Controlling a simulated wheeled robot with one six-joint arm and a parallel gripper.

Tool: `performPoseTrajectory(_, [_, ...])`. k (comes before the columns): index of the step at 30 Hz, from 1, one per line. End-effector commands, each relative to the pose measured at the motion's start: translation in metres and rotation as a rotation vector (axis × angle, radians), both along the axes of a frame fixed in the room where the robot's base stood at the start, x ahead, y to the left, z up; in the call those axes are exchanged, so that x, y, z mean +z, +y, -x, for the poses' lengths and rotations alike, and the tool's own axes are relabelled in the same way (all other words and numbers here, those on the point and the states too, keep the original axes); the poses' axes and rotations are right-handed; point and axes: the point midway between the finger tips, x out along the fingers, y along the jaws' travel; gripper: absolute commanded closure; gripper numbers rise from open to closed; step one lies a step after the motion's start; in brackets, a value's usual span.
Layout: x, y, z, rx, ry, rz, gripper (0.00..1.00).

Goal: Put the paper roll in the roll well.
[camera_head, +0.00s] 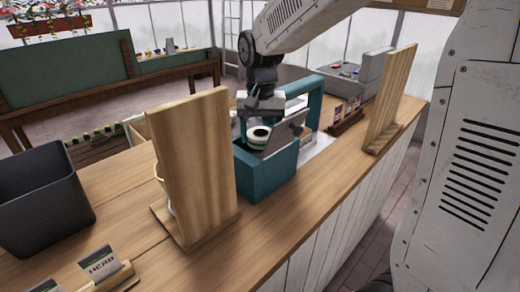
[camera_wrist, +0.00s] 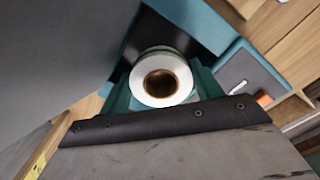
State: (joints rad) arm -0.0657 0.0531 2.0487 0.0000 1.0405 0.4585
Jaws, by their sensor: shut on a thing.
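The paper roll (camera_head: 259,135) is white with a dark green band and shows just below my gripper (camera_head: 262,118). In the wrist view the paper roll (camera_wrist: 139,82) turns its white end and brown core toward the camera. Green finger-like pieces flank it, and my gripper (camera_wrist: 162,88) is shut on it. The roll is at the dark roll well (camera_wrist: 148,38), inside the top of the teal machine (camera_head: 265,178). Whether it touches the well's floor is hidden. A grey raised plate (camera_head: 283,133) stands close to the roll on the right.
A wooden upright panel (camera_head: 195,160) stands left of the machine, and another (camera_head: 391,95) stands at the right. A dark bin (camera_head: 40,200) and card holder (camera_head: 103,268) are at left. A teal frame (camera_head: 315,100) rises behind. The counter front (camera_head: 310,190) is clear.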

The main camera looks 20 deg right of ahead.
Motion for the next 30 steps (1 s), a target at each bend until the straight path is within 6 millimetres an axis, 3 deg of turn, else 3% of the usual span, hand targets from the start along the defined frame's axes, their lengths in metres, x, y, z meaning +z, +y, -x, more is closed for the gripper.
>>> performPoseTrajectory(12, [-0.046, 0.0, 0.0, 0.0, 0.001, 0.001, 0.59])
performPoseTrajectory(24, [-0.052, 0.0, 0.0, 0.0, 0.0, 0.0, 0.59])
performPoseTrajectory(25, [-0.052, 0.0, 0.0, 0.0, -0.001, 0.0, 0.27])
performPoseTrajectory(30, [-0.051, 0.0, 0.0, 0.0, -0.001, 0.0, 0.26])
